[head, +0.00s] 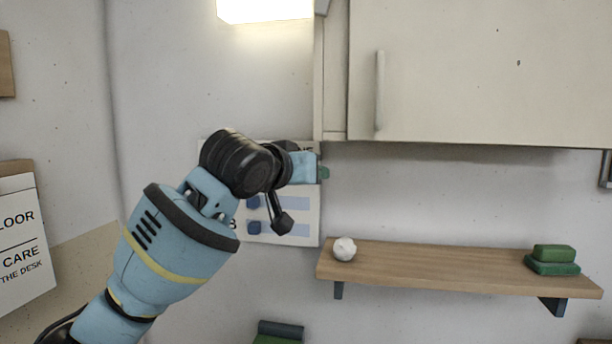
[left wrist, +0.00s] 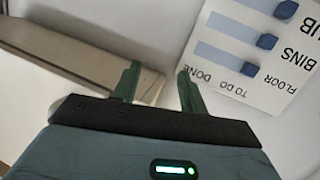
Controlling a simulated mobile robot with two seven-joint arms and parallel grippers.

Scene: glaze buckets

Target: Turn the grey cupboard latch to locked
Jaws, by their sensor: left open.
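The cream cupboard (head: 480,70) hangs at the upper right in the head view, its door shut, with a vertical bar handle (head: 380,90). I cannot make out a grey latch in either view; my left arm may hide it. My left gripper (head: 323,173) is just below the cupboard's lower left corner, its hand partly hidden by the wrist. In the left wrist view its two green fingers (left wrist: 158,86) are apart, with nothing seen held between them. A beige cupboard edge (left wrist: 75,62) runs up to and behind the left finger there. My right gripper is not in view.
A white chore board with blue sliders (left wrist: 245,45) is on the wall beside my left gripper. A wooden shelf (head: 430,268) below holds a white ball (head: 344,248) and green blocks (head: 553,260). A lit lamp (head: 264,10) is above. The wall between cupboard and shelf is clear.

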